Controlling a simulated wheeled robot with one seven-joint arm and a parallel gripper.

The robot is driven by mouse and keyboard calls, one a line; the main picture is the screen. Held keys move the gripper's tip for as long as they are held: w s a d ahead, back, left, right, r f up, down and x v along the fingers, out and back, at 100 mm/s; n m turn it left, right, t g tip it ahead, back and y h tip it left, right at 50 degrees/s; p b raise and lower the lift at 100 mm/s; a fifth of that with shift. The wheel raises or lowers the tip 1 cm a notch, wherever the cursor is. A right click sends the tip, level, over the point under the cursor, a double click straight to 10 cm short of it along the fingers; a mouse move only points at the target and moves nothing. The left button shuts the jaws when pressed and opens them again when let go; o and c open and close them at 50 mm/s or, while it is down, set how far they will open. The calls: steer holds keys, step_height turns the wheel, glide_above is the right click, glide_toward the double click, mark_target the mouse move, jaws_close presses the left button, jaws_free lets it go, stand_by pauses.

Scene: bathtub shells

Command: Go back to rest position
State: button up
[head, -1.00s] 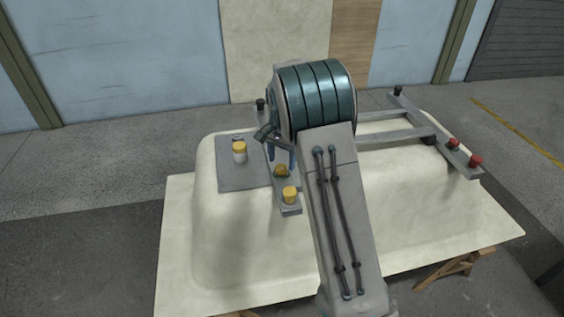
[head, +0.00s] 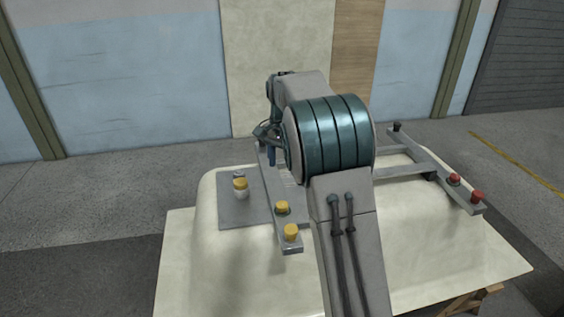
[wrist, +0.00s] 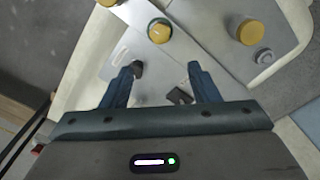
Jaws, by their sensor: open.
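My gripper (wrist: 162,72) is open in the wrist view, its two blue fingers apart with nothing between them but the grey bar below. In the head view its blue fingers (head: 271,157) show just left of my arm's teal joint, above the far part of the bar. The pale bathtub shell (head: 240,262) lies upside down under the arm. My arm hides the middle of the shell and part of the gripper.
A grey bar carries yellow-capped knobs (head: 291,232) (wrist: 159,31). A grey plate with a white, yellow-capped piece (head: 240,188) lies left of it. A grey frame with red knobs (head: 477,196) spans the right side. Floor left of the shell is clear.

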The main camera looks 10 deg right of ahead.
steer(key=s+n+t+p, duration=0.1)
steer(key=s+n, duration=0.8)
steer(key=s, duration=2.3)
steer(key=shift+s+a+r+t, duration=0.15)
steer(key=shift+a+r+t, duration=0.1)
steer(key=shift+t, duration=0.65)
